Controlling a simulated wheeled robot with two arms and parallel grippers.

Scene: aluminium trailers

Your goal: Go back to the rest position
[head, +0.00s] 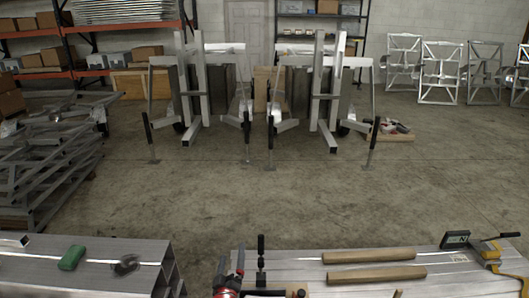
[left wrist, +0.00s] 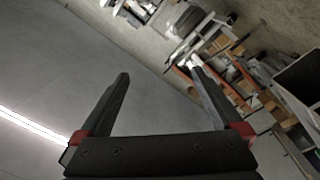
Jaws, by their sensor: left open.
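My left gripper (head: 231,266) shows at the bottom of the head view, with black fingers and red at their base. It points up and away over the left end of the workbench (head: 300,264). In the left wrist view its two black fingers (left wrist: 159,70) stand wide apart with nothing between them. That view is steeply tilted toward the room, with shelving at the upper right. My right gripper is not in either view.
The workbench holds two wooden bars (head: 368,256), a small display device (head: 455,240) and a yellow tool (head: 488,250). A metal bench (head: 40,265) with a green block (head: 73,257) is at left. Trailer frames (head: 200,95) stand beyond open floor (head: 300,200).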

